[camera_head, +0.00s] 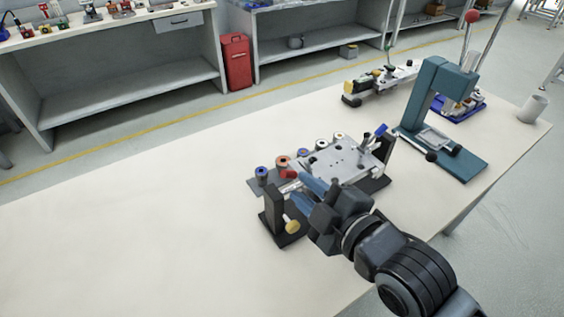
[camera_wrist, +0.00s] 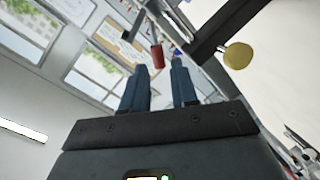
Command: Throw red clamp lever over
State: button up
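The red clamp lever (camera_head: 290,174) shows its red grip at the near-left part of the clamping fixture (camera_head: 345,158) on the table. In the wrist view the red grip (camera_wrist: 158,57) appears in the gap between my fingertips, at their far end. My gripper (camera_head: 296,184) reaches in from the lower right with its blue fingers at the lever. In the wrist view the fingers of my gripper (camera_wrist: 158,66) stand apart, with space on both sides of the red grip. I cannot tell whether either finger touches it. My fingers and wrist hide part of the fixture.
A yellow knob (camera_head: 292,227) sits on the fixture's near black post, close to my gripper. A blue-handled lever (camera_head: 380,130) is at the fixture's far end. The table's left side is clear.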

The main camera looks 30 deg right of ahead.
aim_at(291, 177)
jog(key=shift+p+x, duration=0.6)
jog(key=shift+x, duration=3.4)
jog(key=shift+r, duration=0.1)
jog(key=shift+c, duration=0.2)
grip_shut()
